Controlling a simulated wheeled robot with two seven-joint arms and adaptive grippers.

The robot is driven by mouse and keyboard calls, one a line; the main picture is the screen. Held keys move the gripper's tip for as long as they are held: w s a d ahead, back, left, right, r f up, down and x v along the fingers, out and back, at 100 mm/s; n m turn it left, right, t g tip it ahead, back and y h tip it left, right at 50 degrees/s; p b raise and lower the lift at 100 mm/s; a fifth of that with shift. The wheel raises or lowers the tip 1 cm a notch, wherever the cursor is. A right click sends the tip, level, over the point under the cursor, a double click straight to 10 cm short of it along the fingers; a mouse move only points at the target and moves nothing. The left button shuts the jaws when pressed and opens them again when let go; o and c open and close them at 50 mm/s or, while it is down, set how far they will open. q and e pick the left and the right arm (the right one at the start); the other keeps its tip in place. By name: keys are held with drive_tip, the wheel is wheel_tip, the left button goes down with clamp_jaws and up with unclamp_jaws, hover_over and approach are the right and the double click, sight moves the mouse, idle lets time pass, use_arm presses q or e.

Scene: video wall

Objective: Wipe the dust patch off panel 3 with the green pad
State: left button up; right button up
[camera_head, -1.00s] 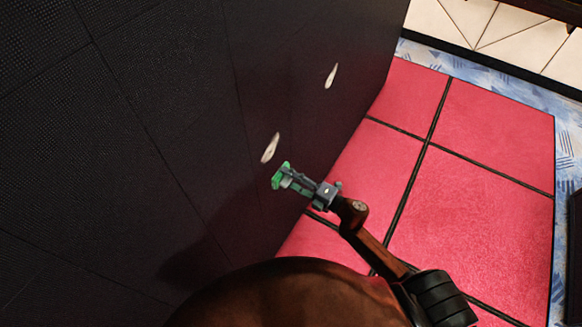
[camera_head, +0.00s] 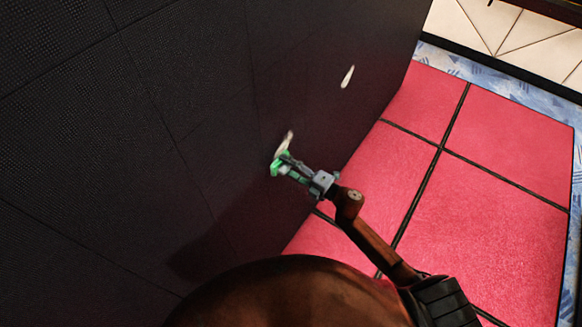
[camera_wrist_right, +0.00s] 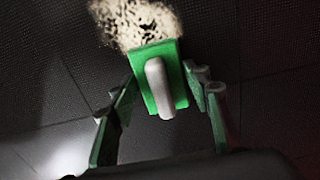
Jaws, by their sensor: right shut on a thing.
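My right gripper (camera_head: 290,169) is shut on the green pad (camera_head: 276,163). In the right wrist view the green pad (camera_wrist_right: 175,88) shows its pale handle between the fingers of the right gripper (camera_wrist_right: 164,98). A pale dust patch (camera_head: 286,141) is on the dark wall of panels, right at the pad's upper edge. In the wrist view the speckled dust patch (camera_wrist_right: 138,22) lies just beyond the pad, partly hidden behind its top edge. I cannot tell whether the pad touches the wall. My left gripper is not in view. No panel numbers are readable.
A second pale patch (camera_head: 347,77) is on the wall farther right. The dark video wall (camera_head: 190,80) has thin seams between panels. A red padded floor (camera_head: 500,170) with dark lines lies to the right, with a blue and white border (camera_head: 480,72). The floor there is clear.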

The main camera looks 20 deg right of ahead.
drive_tip(key=shift+x, duration=1)
idle(0.5)
drive_tip(key=shift+d, duration=0.1)
